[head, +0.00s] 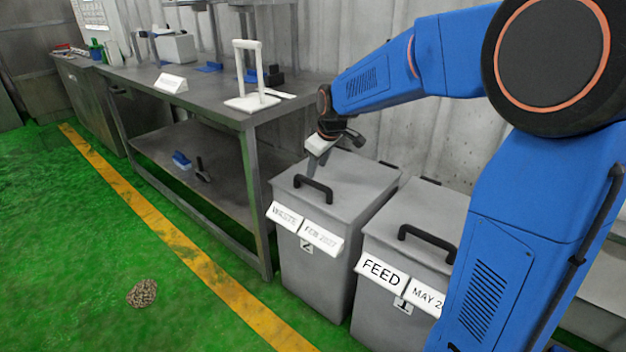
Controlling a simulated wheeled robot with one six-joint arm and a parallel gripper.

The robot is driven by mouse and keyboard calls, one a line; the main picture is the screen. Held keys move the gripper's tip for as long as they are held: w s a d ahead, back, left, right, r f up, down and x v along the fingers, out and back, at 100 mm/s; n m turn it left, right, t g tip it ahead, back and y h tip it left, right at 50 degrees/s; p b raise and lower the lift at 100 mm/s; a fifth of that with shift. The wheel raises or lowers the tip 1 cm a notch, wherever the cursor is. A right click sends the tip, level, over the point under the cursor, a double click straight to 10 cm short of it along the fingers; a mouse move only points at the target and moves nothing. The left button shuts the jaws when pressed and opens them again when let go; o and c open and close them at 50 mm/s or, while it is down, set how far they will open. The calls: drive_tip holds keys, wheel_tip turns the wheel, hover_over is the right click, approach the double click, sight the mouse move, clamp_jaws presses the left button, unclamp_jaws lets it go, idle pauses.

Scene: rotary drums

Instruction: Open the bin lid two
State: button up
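The bin marked 2 (315,262) is a grey box with labels reading "WASTE" and "FEB 2027" on its front. Its lid (345,178) lies flat and closed on top, with a black bar handle (314,187) near the front edge. My gripper (314,170) points down over the lid, just behind the handle. Its fingertips are close to the handle; I cannot tell whether they touch it. The fingers are small and seen from the side, so their opening is not clear.
A second grey bin marked 1 (390,312), labelled "FEED", stands to the right with its lid shut. A metal workbench (225,105) stands left of bin 2. A small brown pile (142,293) lies on the green floor, left of the yellow line (180,245).

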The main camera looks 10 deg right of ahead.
sight(312, 181)
drive_tip(key=x, duration=0.8)
drive_tip(key=shift+c, duration=0.2)
drive_tip(key=shift+d, duration=0.1)
clamp_jaws()
